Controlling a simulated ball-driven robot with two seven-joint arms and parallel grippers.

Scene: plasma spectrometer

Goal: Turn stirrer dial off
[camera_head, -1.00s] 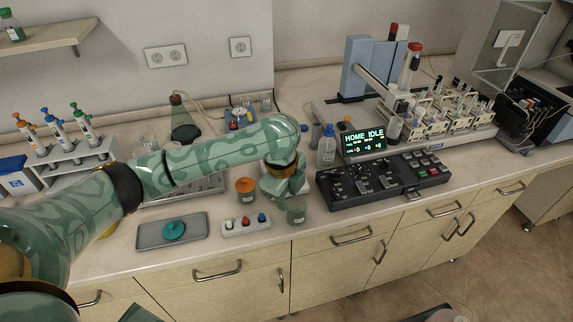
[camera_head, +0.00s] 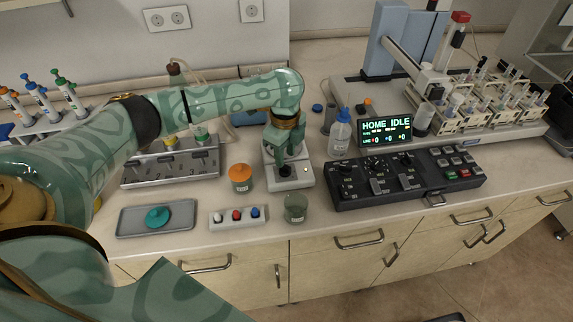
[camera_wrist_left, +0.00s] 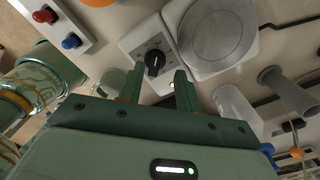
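The stirrer is a white box (camera_head: 303,183) with a grey round plate (camera_wrist_left: 217,35), which shows in the wrist view. Its black dial (camera_head: 285,171) sits on the front panel. In the wrist view the dial (camera_wrist_left: 153,63) has a pointer pointing upward in the picture, and a tick scale is around it. A small lit lamp (camera_head: 306,170) is on the panel. My left gripper (camera_head: 287,158) is open over the panel. In the wrist view its fingers (camera_wrist_left: 158,76) stand apart, with the dial just past the tips, between them. Contact cannot be told. My right gripper is not visible.
A jar with orange lid (camera_head: 240,178) stands left of the stirrer. A grey-green jar (camera_head: 295,209) stands in front. A white strip with coloured knobs (camera_head: 238,218) lies front left. A dark control panel (camera_head: 405,178) and a wash bottle (camera_head: 340,136) are to the right.

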